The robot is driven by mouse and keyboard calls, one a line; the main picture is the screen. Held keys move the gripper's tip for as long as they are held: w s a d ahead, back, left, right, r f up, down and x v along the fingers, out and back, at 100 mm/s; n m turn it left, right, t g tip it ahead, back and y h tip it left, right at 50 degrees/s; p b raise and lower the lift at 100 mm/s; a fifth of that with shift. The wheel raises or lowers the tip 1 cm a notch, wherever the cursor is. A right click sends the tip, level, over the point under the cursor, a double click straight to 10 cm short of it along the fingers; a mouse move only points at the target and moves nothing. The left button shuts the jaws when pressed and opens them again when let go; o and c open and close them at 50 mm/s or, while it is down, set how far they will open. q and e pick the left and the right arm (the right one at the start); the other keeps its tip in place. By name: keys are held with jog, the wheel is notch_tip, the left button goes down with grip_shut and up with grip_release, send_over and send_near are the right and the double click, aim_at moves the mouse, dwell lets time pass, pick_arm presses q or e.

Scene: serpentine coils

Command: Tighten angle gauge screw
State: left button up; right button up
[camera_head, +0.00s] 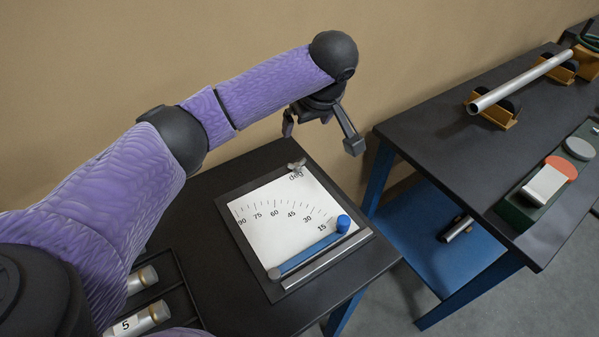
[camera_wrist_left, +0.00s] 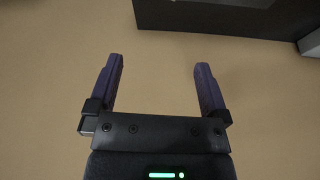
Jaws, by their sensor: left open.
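The angle gauge (camera_head: 262,225) lies on the small dark table, a white dial plate in a dark frame with marks from 15 to 90. Its blue arm (camera_head: 310,252) lies low, near the silver bar (camera_head: 328,260) and below the 15 mark, with a blue knob (camera_head: 343,223) at its outer end. A small metallic wing-shaped screw (camera_head: 297,165) stands at the plate's top corner. My left gripper (camera_head: 321,138) is open and empty, in the air above and beyond that corner. The left wrist view shows its two fingers (camera_wrist_left: 160,85) apart with nothing between them.
A rack (camera_head: 165,285) with metal cylinders, one marked 5, is at the lower left, partly behind my arm. A dark bench (camera_head: 440,125) at the right holds a metal tube (camera_head: 520,82) on orange supports and a green tray (camera_head: 518,210). A blue shelf (camera_head: 430,235) is below.

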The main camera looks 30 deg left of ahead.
pick_arm(q)
jog(key=b, duration=0.3)
send_near(297, 161)
jog(key=b+x, duration=0.2)
jog(key=x, duration=0.7)
jog(key=shift+b, duration=0.4)
pick_arm(e)
notch_tip(297, 161, down, 7)
jog(key=shift+s+a+f, duration=0.15)
jog(key=shift+f, duration=0.05)
